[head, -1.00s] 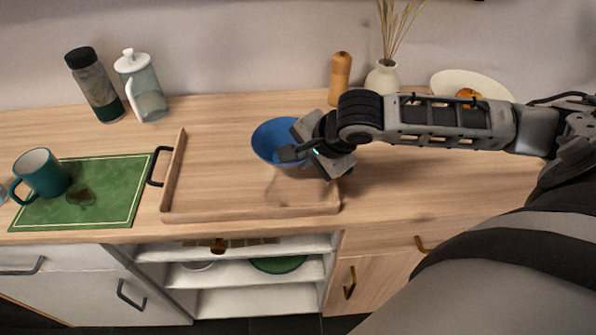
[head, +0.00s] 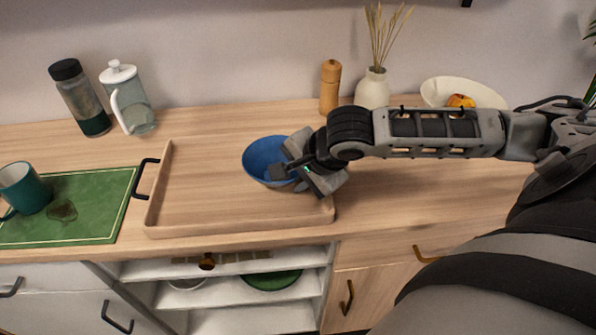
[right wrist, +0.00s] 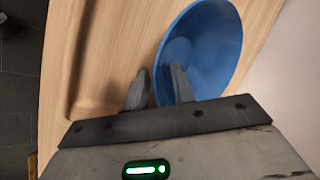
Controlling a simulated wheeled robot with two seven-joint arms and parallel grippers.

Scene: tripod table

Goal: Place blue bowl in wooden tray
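The blue bowl (head: 264,157) is over the right part of the wooden tray (head: 190,231), its hollow side up. It also shows in the right wrist view (right wrist: 212,50). My right gripper (head: 288,173) comes in from the right and is shut on the bowl's near-right rim, one finger inside and one outside. The fingers show close together on either side of the rim in the right wrist view (right wrist: 158,88). The bowl's underside is partly hidden, so I cannot tell whether it touches the tray floor. My left gripper is not in view.
A green mat (head: 95,210) with a teal mug (head: 24,188) lies left of the tray. A dark-lidded bottle (head: 80,98), glass pitcher (head: 128,100), wooden mill (head: 330,87), vase (head: 372,90) and white bowl (head: 440,92) stand at the back. The tray's left part is empty.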

